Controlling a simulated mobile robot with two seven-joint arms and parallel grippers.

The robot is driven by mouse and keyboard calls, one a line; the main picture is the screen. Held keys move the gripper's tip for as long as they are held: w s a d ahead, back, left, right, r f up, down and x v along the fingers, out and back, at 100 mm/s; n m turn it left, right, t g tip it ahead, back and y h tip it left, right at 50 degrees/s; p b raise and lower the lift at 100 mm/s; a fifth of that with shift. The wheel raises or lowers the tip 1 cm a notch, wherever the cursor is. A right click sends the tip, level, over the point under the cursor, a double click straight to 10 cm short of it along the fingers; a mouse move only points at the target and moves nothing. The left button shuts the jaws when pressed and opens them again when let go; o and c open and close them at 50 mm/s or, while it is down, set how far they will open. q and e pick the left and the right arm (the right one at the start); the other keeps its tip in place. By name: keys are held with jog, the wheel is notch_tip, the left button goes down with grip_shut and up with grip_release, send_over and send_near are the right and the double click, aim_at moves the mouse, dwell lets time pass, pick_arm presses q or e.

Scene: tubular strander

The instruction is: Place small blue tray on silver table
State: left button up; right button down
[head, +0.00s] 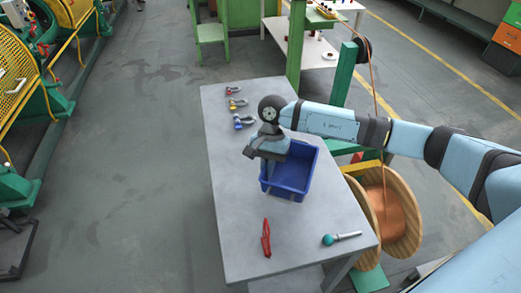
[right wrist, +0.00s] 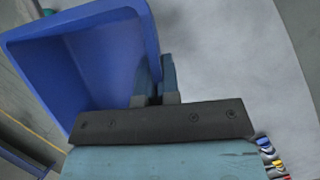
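The small blue tray (head: 293,178) is an open, empty-looking box. In the head view it appears over the right half of the silver table (head: 230,190); I cannot tell whether its bottom touches the tabletop. My right gripper (head: 267,168) reaches in from the right across the tray to its left wall. In the right wrist view the tray (right wrist: 80,60) fills the upper left, and the fingers of the gripper (right wrist: 155,80) are close together with the tray's wall between them. My left gripper is in neither view.
Several shackles (head: 238,104) lie on the table's far end. A red tool (head: 266,238) and a teal-ended tool (head: 342,238) lie at the near end. A wooden cable spool (head: 390,215) stands beside the right edge. The table's left side is bare.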

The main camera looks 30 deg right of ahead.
jog(key=w+d+r+m+t+h+b, duration=0.2)
jog(key=w+d+r+m+t+b, duration=0.35)
jog(key=m, duration=0.95)
jog(key=w+d+r+m+t+h+b, duration=0.1)
jog(key=w+d+r+m+t+b, duration=0.2)
jog(key=w+m+b, duration=0.8)
jog(key=s+f+m, duration=0.1)
jog(key=f, duration=0.3)
jog(key=s+f+m, duration=0.1)
jog(key=s+f, duration=0.1)
jog(key=f, duration=0.3)
jog(key=s+f+m+p, duration=0.1)
jog(key=f, duration=0.3)
jog(key=shift+s+a+f, duration=0.15)
jog(key=shift+s+a, duration=0.1)
jog(key=shift+a, duration=0.15)
jog(key=shift+f, duration=2.35)
jog(key=shift+f, duration=0.1)
jog(key=c, duration=1.3)
grip_release()
jog(key=shift+c, duration=0.2)
